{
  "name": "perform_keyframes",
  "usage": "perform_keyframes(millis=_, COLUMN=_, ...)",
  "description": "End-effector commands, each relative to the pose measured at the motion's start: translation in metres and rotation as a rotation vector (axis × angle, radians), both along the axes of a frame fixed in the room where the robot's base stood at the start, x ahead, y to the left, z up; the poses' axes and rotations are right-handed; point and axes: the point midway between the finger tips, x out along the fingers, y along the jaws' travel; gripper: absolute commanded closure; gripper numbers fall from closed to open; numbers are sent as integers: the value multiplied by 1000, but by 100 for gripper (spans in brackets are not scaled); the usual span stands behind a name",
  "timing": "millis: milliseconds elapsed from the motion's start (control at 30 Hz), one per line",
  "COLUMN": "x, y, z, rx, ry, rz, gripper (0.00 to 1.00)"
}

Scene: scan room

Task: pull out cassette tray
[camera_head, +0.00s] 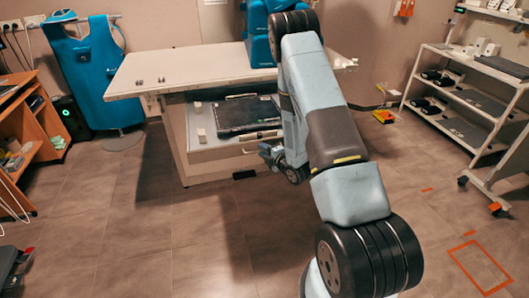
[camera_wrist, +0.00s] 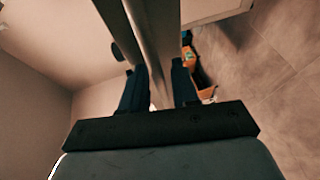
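The cassette tray (camera_head: 206,145) is a pale drawer under the white tabletop, standing out from the cabinet with its inside showing. A flat black cassette (camera_head: 246,114) lies in it, and a small white block (camera_head: 201,135) sits near its left front. My gripper (camera_head: 265,149) is at the right part of the tray's front. In the wrist view, the two dark fingers of my gripper (camera_wrist: 160,82) stand a little apart, with a pale metallic bar (camera_wrist: 153,35), seemingly the tray's handle, filling the gap. My arm hides the tray's right end.
The white tabletop (camera_head: 190,70) overhangs the tray. A blue apron-like stand (camera_head: 92,75) is at left beside a wooden desk (camera_head: 38,118). A wheeled shelf (camera_head: 470,98) stands at right.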

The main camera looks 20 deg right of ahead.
Motion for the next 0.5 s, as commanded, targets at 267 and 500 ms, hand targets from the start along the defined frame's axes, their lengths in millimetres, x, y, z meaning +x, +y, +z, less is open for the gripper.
perform_keyframes(millis=267, x=-17, y=-8, z=5, rx=1, ry=-4, rz=0, gripper=64)
perform_keyframes(millis=500, x=-60, y=-26, z=13, rx=0, ry=0, rz=-2, gripper=64)
